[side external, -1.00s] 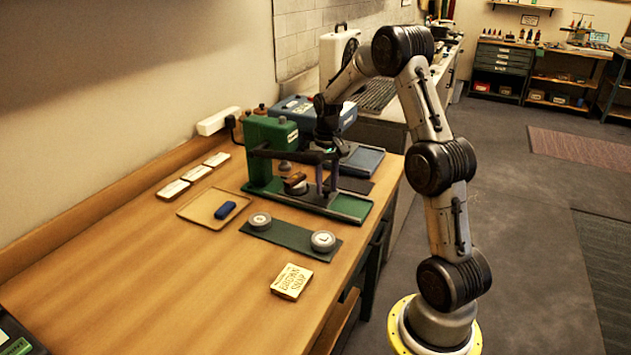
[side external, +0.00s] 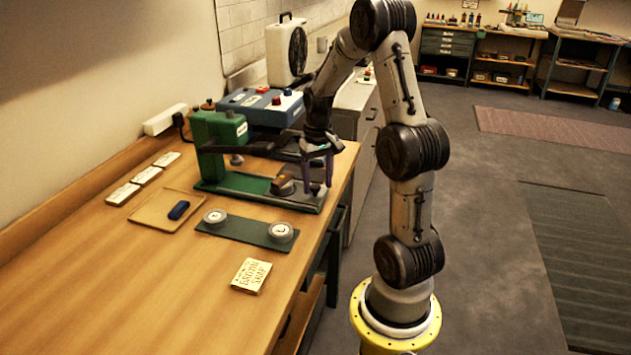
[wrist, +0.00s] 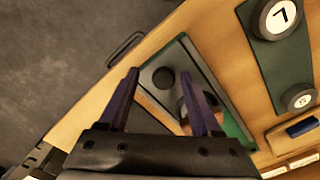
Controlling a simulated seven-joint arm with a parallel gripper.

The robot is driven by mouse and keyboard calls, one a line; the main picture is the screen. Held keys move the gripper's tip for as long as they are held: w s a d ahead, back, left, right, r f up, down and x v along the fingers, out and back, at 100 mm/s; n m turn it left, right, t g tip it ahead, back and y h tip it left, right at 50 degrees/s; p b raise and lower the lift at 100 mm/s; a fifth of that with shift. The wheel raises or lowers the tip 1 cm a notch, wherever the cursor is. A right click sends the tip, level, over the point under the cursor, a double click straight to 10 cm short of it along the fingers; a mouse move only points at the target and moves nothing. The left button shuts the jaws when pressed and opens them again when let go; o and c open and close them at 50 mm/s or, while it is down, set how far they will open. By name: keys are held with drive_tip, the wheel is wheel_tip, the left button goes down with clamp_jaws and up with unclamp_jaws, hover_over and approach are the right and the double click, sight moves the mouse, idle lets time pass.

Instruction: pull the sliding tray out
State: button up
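The sliding tray (wrist: 150,78) is a dark flat plate with a round black knob (wrist: 163,78), on the green base of the press (side external: 219,130). In the side view the tray is at the base's right end, carrying a small dark piece with a brown-orange top (side external: 283,185). My gripper (side external: 318,187) points down over that end, right of the piece. In the wrist view my gripper (wrist: 160,73) has its two purple fingers apart, with the knob showing between the tips and a gap on both sides. The tray's inner end is partly hidden by a finger.
A dark green mat with two round weights (side external: 281,231) lies in front of the press. A shallow tan tray with a blue block (side external: 178,210), white cards (side external: 147,175) and a yellowish box (side external: 252,276) are nearby. A blue case (side external: 262,107) stands behind.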

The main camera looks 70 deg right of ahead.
drive_tip(key=shift+w, duration=0.1)
wheel_tip(320, 180, up, 14)
idle(0.7)
drive_tip(key=shift+a+f, duration=0.1)
drive_tip(key=shift+f, duration=0.05)
drive_tip(key=w+a+r+n+t+h, duration=0.1)
drive_tip(key=a+r+n, duration=0.15)
drive_tip(key=a, duration=0.55)
drive_tip(key=w+a+r+n+t, duration=0.1)
drive_tip(key=a+r+n, duration=0.1)
drive_tip(key=a+r, duration=0.35)
drive_tip(key=s+a+f+n+t, duration=0.1)
drive_tip(key=s+a+f+n, duration=0.1)
drive_tip(key=s+a, duration=0.3)
drive_tip(key=s+a+f+n+t+y, duration=0.1)
drive_tip(key=s+a+f+n+t, duration=0.1)
drive_tip(key=s+a+f, duration=0.3)
drive_tip(key=a, duration=0.3)
drive_tip(key=shift+a+f+t, duration=0.2)
drive_tip(key=shift+f+t, duration=0.05)
drive_tip(key=shift+t, duration=0.05)
